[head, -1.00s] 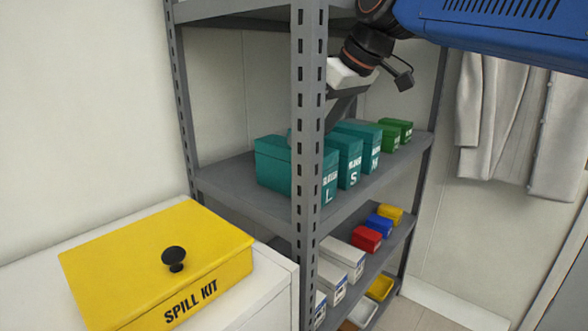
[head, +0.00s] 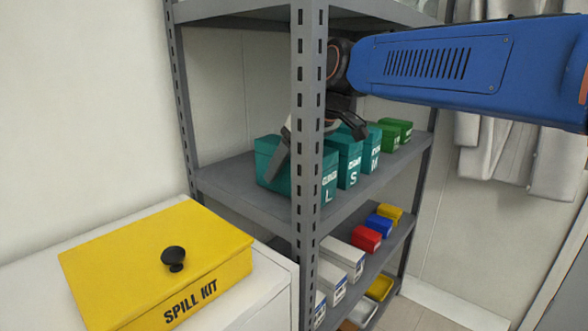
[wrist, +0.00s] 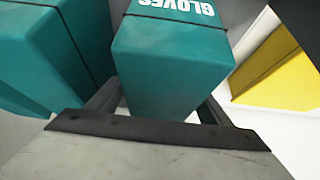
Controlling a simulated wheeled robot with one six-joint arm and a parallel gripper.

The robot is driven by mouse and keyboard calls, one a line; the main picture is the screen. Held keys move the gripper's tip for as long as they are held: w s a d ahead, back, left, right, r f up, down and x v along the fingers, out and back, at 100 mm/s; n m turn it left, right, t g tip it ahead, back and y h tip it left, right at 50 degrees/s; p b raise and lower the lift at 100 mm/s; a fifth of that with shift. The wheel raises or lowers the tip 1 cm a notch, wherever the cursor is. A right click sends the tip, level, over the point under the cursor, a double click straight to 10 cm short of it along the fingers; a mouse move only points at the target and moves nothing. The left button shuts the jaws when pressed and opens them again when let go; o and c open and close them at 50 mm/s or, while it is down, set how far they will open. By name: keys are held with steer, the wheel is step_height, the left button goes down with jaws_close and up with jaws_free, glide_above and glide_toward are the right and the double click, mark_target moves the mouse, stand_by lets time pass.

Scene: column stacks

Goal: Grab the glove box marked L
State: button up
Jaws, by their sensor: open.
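The teal glove box marked L (head: 328,180) stands on the middle shelf, at the left end of a row of teal boxes. The post hides part of it. My gripper (head: 279,158) is down at this box, with a finger crossing its side in the head view. In the wrist view, the teal box lettered GLOVES (wrist: 168,62) lies between the two open fingers of my gripper (wrist: 160,100). I cannot tell whether the fingers touch it. The boxes marked S (head: 349,163) and M (head: 374,152) stand to its right in the head view.
A grey shelf post (head: 308,130) stands in front of box L. Green boxes (head: 396,130) are farther along the shelf. White boxes (head: 343,256) and coloured bins fill the lower shelves. A yellow spill kit (head: 160,260) sits at the front left.

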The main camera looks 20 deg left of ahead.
steer(key=shift+w+a+f, duration=0.15)
steer(key=shift+a+f, duration=0.15)
steer(key=shift+f, duration=0.3)
steer(key=c, duration=1.5)
steer(key=shift+r, duration=0.15)
